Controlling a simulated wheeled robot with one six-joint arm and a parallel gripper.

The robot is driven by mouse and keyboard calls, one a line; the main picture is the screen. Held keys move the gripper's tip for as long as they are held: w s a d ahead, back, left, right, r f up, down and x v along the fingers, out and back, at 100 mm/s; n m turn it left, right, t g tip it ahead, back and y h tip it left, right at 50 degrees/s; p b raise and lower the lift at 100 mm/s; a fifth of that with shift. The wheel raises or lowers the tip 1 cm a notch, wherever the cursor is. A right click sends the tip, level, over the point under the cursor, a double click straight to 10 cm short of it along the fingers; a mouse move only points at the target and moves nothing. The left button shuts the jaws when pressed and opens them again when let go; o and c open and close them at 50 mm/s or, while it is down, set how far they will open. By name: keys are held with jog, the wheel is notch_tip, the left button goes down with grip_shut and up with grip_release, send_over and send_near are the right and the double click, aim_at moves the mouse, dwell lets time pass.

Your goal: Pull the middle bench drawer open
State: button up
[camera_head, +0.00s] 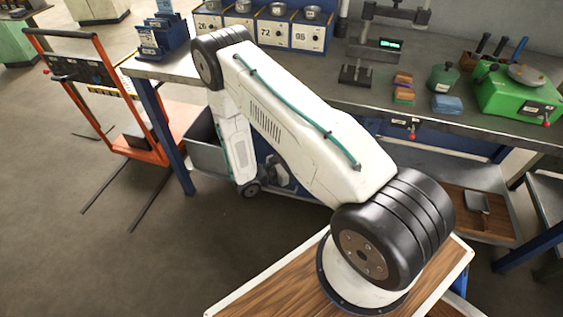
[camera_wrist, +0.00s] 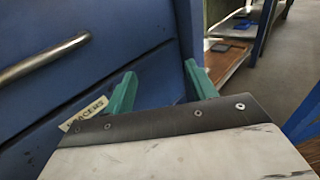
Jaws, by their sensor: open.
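In the wrist view, blue drawer fronts (camera_wrist: 125,60) of the bench fill the left side. A metal bar handle (camera_wrist: 42,58) runs across one front at upper left. A label (camera_wrist: 84,113), seemingly reading "SPACERS", is stuck on the blue face beside my left finger. I cannot tell which front is the middle drawer. My gripper (camera_wrist: 161,85) is open, its two green fingers apart with nothing seen between them. The handle lies left of both fingers, outside them. In the head view, my arm hides my gripper and most of the drawer unit under the bench.
An orange trolley (camera_head: 110,95) stands left of the bench. A grey bin (camera_head: 207,155) is below. Open floor (camera_head: 70,200) lies at left.

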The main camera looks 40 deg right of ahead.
jog(key=w+a+f+n+t+y, duration=0.1)
jog(key=w+f+n+t, duration=0.1)
jog(key=f+n+t, duration=0.4)
jog(key=w+a+f+n+t+y, duration=0.1)
jog(key=w+f+n+t, duration=0.2)
jog(key=f, duration=0.5)
jog(key=w+d+t, duration=0.1)
jog(key=w, duration=0.1)
jog(key=w+d+t, duration=0.1)
jog(key=w, duration=0.2)
jog(key=w+d+t+y, duration=0.1)
jog(key=w+d, duration=0.1)
jog(key=w, duration=0.1)
jog(key=shift+w+t, duration=0.1)
jog(key=shift+t, duration=0.2)
